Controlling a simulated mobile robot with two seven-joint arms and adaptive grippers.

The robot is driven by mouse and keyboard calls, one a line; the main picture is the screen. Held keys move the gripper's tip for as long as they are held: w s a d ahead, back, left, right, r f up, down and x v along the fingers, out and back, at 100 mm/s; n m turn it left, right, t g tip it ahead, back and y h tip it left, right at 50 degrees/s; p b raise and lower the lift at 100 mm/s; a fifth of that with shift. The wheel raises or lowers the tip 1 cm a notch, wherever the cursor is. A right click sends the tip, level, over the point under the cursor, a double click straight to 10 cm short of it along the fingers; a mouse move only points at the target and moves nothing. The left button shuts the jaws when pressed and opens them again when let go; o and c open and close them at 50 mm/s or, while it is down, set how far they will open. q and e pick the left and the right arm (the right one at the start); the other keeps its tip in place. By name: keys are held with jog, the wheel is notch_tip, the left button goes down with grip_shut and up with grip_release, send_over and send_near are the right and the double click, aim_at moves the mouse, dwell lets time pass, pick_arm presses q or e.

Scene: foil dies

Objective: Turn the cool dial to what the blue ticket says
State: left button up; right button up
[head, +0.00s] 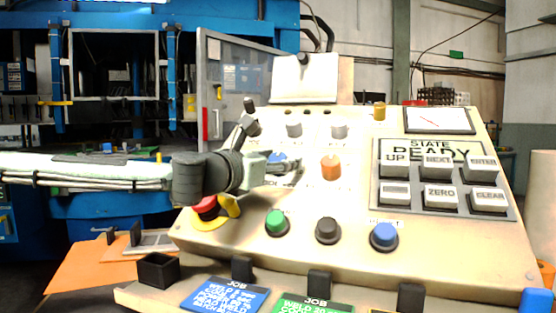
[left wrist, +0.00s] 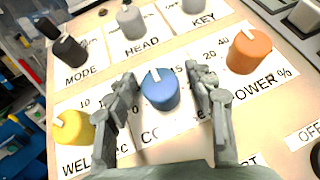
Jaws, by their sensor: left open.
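The cool dial is a blue knob (left wrist: 160,90) on the sloped panel, its label partly hidden, with a white pointer line tipped slightly left of straight up. It also shows partly behind my gripper in the head view (head: 277,157). My left gripper (left wrist: 165,88) is open, with one finger on each side of the blue knob; I cannot tell whether they touch it. The blue ticket (head: 225,295) stands at the panel's front left, headed JOB with several lines too small to read surely. My right gripper is not in view.
An orange power dial (left wrist: 248,52) is close to the right finger, and a yellow weld dial (left wrist: 72,128) is left of the left finger. Mode (left wrist: 72,50) and head (left wrist: 131,22) knobs are above. A red emergency button (head: 205,206) sits under my arm. A green ticket (head: 310,304) stands beside the blue one.

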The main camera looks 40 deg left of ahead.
pick_arm(q)
jog(key=shift+c, duration=0.5)
jog(key=c, duration=1.1)
jog(key=shift+f+y, duration=0.1)
jog(key=shift+y, duration=0.2)
jog(key=shift+n, duration=0.5)
jog(key=n+g+y+b, duration=0.1)
jog(key=n+y+b, duration=0.1)
jog(key=n+y, duration=0.1)
jog(key=n+g+y+b, duration=0.1)
jog(key=n+y, duration=0.3)
jog(key=shift+b, duration=0.4)
pick_arm(e)
jog(key=d+v, duration=0.1)
jog(key=v, duration=0.7)
pick_arm(q)
jog(key=n+g+y, duration=0.1)
jog(key=n+y, duration=0.1)
jog(key=n, duration=0.1)
jog(key=shift+g+b, duration=0.4)
jog(key=shift+n+g+y, duration=0.3)
jog(key=shift+n+y, duration=0.1)
jog(key=shift+n, duration=0.3)
pick_arm(e)
jog(key=w+a+r+t, duration=0.2)
jog(key=w+a+t, duration=0.1)
jog(key=w, duration=0.3)
jog(key=shift+a+n+t+y, duration=0.3)
jog(key=shift+a+t+y, duration=0.1)
jog(key=shift+a, duration=0.1)
